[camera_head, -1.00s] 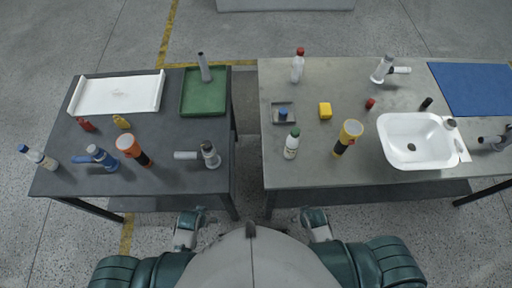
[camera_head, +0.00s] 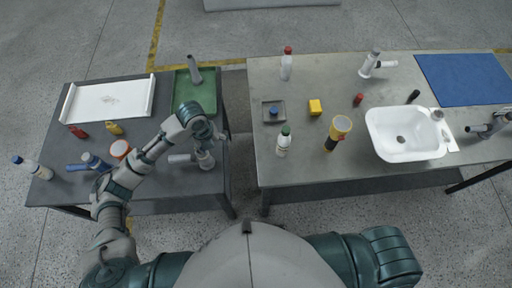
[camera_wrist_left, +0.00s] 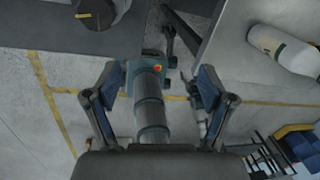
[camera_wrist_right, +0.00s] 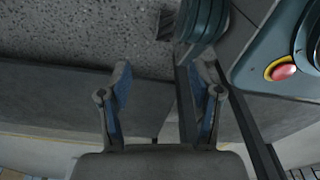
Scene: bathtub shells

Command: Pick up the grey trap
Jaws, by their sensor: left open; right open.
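The grey trap (camera_head: 205,160) is on the dark left table, near its right edge, with a pipe running out to the left. My left gripper (camera_head: 215,131) is over the table just above and beyond the trap in the head view; whether they touch is hard to tell. In the left wrist view its fingers (camera_wrist_left: 160,75) are apart with nothing held, and I cannot make out the trap there. My right gripper is outside the head view; in the right wrist view its fingers (camera_wrist_right: 165,68) are apart and empty.
A green tray (camera_head: 206,108) with a grey tube lies behind the trap. An orange flashlight (camera_head: 121,149) is partly behind my left forearm. The right table (camera_head: 320,165) holds a white basin (camera_head: 378,118), bottles and another trap-like fitting (camera_head: 372,64). A gap separates the tables.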

